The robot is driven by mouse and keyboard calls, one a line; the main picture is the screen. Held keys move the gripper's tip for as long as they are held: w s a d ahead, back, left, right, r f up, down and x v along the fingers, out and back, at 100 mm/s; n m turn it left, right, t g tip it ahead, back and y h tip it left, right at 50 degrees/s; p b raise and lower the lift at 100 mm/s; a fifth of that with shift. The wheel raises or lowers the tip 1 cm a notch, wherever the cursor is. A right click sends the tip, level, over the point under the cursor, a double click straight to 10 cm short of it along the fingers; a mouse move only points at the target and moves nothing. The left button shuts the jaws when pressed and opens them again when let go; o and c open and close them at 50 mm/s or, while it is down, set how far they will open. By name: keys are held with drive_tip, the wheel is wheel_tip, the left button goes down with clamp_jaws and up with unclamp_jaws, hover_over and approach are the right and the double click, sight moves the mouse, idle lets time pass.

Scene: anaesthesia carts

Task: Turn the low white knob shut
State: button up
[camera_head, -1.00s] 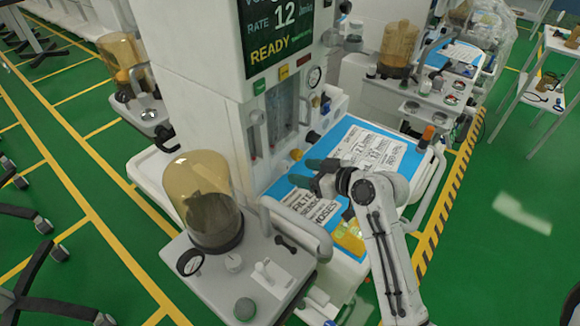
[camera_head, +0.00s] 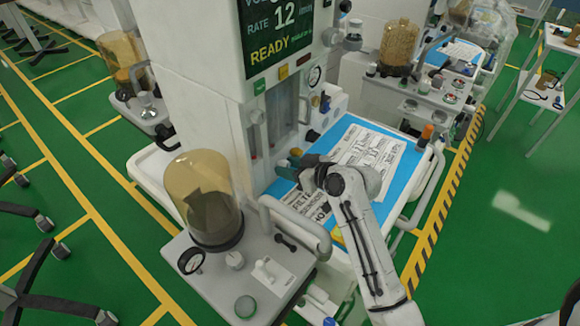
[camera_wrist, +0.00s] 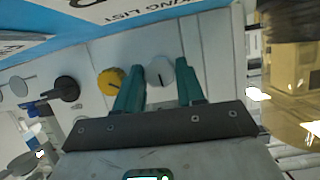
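In the wrist view a round white knob (camera_wrist: 160,72) with a dark pointer line sits on a pale panel. My gripper (camera_wrist: 159,65) has its two teal fingers apart, one on each side of the knob in the picture; I cannot tell whether they touch it. A yellow knob (camera_wrist: 110,82) is just left of the left finger. A black knob (camera_wrist: 67,89) is further left. In the head view my gripper (camera_head: 288,165) is at the front of the machine column, above the blue worktop. The white knob on the panel is hidden there by my gripper and arm.
The blue worktop (camera_head: 405,165) with printed sheets (camera_head: 370,150) lies beside my arm. An amber canister (camera_head: 205,195) stands on a side shelf at left, near a grey rail (camera_head: 300,228). At right in the wrist view is a dark and amber object (camera_wrist: 290,70).

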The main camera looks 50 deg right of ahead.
drive_tip(key=c, duration=0.6)
drive_tip(key=shift+d+m+y, duration=0.1)
drive_tip(key=shift+m+y, duration=0.3)
drive_tip(key=shift+m, duration=0.2)
drive_tip(key=o, duration=1.1)
drive_tip(key=shift+c, duration=0.2)
drive_tip(key=shift+s, duration=0.1)
drive_tip(key=b+v, duration=0.1)
drive_tip(key=v, duration=0.9)
drive_tip(key=shift+s+r, duration=0.2)
drive_tip(key=shift+r, duration=0.1)
